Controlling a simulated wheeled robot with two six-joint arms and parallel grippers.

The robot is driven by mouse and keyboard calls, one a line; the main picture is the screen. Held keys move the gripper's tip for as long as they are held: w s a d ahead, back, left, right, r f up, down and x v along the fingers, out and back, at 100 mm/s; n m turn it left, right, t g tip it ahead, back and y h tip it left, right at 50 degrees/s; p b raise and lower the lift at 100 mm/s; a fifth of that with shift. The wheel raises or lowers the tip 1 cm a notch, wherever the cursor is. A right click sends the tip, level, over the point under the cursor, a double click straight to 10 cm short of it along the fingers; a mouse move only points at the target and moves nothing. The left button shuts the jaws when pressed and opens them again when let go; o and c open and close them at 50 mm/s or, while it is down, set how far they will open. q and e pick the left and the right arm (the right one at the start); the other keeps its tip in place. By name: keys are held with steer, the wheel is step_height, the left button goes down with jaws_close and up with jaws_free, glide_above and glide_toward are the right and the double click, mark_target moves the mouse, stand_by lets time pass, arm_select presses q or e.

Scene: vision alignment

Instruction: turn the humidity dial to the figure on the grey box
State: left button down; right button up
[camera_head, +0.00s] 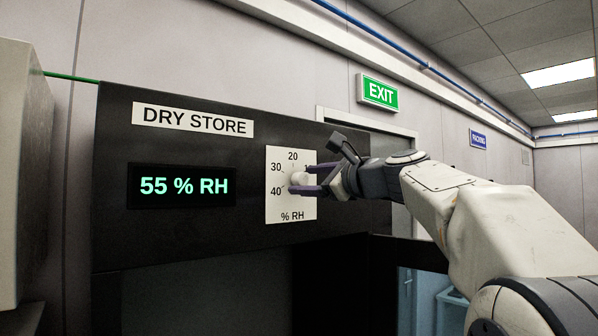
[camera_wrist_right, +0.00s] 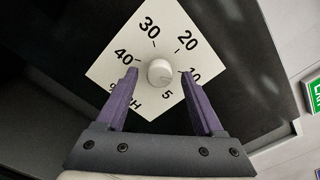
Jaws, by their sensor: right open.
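The humidity dial is a white round knob (camera_head: 299,179) on a white scale plate (camera_head: 279,206) marked % RH, with 20, 30 and 40 readable in the head view. The wrist view shows the knob (camera_wrist_right: 160,73) and the plate (camera_wrist_right: 125,50) with 5, 10, 20, 30 and 40. I cannot make out where the knob points. My right gripper (camera_head: 311,179) is open, its purple fingers on either side of the knob, with a gap each side in the wrist view (camera_wrist_right: 159,76). My left gripper is not in view. I see no figure on the pale grey cabinet (camera_head: 25,160) at the left.
The dial is on a black panel (camera_head: 240,225) with a DRY STORE label (camera_head: 193,120) and a lit display (camera_head: 184,186) reading 55 % RH. A dark opening with pale blue bins (camera_head: 452,305) lies below. A green EXIT sign (camera_head: 379,93) hangs behind.

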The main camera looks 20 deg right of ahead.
steer(key=shift+w+a, duration=0.2)
steer(key=shift+w, duration=0.15)
jaws_close()
steer(key=shift+n, duration=0.3)
